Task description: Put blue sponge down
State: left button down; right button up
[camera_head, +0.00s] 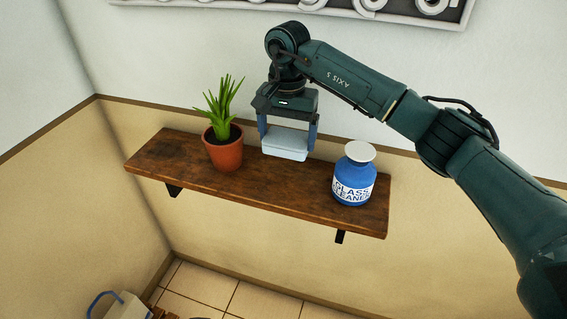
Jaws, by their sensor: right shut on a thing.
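The sponge (285,146), a pale blue block, is between the fingers of my right gripper (287,140). The gripper points down and is shut on it. The sponge is over the middle of the wooden shelf (270,192), between the potted plant and the glass cleaner bottle. I cannot tell whether its underside touches the shelf. My left gripper is not in view.
A green plant in a terracotta pot (223,153) stands left of the sponge. A blue glass cleaner bottle (353,182) with a white cap stands right of it. Bare shelf shows in front. A pale container with a blue handle (121,306) is on the floor.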

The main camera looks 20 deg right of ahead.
send_over(287, 178)
notch_tip(287, 178, down, 4)
jog(key=shift+f+p, duration=0.1)
jog(key=shift+p, duration=0.25)
notch_tip(287, 178, down, 4)
jog(key=shift+r+p, duration=0.25)
jog(key=shift+p, duration=0.15)
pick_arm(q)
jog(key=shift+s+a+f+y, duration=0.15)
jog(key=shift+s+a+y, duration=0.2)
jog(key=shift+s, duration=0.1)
pick_arm(e)
jog(key=shift+f, duration=0.25)
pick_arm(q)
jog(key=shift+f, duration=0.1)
pick_arm(e)
jog(key=shift+f, duration=0.1)
jog(key=o, duration=0.4)
jog(key=shift+f+b, duration=0.1)
jog(key=shift+b, duration=0.2)
jog(key=o, duration=0.3)
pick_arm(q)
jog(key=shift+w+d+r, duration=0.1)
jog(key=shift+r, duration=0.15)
